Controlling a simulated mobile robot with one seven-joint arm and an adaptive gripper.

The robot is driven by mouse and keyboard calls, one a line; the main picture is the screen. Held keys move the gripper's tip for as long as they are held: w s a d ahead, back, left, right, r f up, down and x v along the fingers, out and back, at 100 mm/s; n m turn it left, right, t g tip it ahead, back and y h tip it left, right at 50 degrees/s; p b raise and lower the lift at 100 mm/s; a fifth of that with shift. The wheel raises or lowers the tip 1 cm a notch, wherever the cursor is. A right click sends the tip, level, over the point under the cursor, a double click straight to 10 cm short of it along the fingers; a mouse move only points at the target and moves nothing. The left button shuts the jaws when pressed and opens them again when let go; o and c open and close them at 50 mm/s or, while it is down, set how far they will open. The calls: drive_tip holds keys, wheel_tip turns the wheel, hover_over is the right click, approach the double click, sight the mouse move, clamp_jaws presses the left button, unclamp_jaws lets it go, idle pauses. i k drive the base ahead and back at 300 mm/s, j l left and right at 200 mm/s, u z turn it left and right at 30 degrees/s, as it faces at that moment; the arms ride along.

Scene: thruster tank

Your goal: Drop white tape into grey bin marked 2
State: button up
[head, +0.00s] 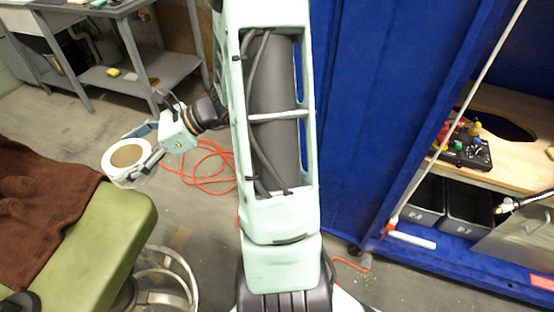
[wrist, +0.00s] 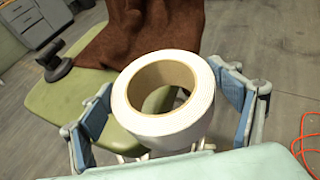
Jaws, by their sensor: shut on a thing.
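The white tape (wrist: 178,137) is a wide roll with a brown cardboard core. My gripper (wrist: 165,98) is shut on it, with one blue-padded finger on each side. In the head view the tape (head: 112,170) is held out left of my arm, beside the green seat and above the floor. My gripper (head: 143,148) partly shows behind and beside it. Two dark grey bins stand side by side at the right of the head view, a left one (head: 424,197) and a right one (head: 469,212). No number on either can be read.
The bins sit on a low blue shelf under a wooden board (head: 510,160) inside a blue-walled frame (head: 362,100). A white pole (head: 455,105) slants before them. The green seat (head: 95,245) with a brown cloth (head: 40,195) is at left. An orange cable (head: 205,170) lies on the floor.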

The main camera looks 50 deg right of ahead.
sight(417, 199)
drive_tip(key=k+z, duration=0.15)
drive_tip(key=z, duration=0.35)
drive_tip(key=k+z, duration=0.15)
drive_tip(key=z, duration=0.35)
drive_tip(key=k+z, duration=0.1)
drive_tip(key=z, duration=0.4)
drive_tip(key=k+l+z, duration=0.15)
drive_tip(key=z, duration=0.35)
drive_tip(key=i+l+z, duration=0.1)
drive_tip(key=l+z, duration=0.2)
drive_tip(key=l, duration=0.15)
drive_tip(key=i+l, duration=0.1)
drive_tip(key=l, duration=0.2)
drive_tip(key=i+l, duration=0.1)
drive_tip(key=l, duration=0.2)
drive_tip(key=j+z, duration=0.1)
drive_tip(key=z, duration=0.25)
drive_tip(key=k+z, duration=0.1)
drive_tip(key=z, duration=0.25)
drive_tip(key=j+z, duration=0.1)
drive_tip(key=z, duration=0.2)
drive_tip(key=k+j+z, duration=0.15)
drive_tip(key=k+z, duration=0.2)
drive_tip(key=k+j+u, duration=0.1)
drive_tip(key=u, duration=0.95)
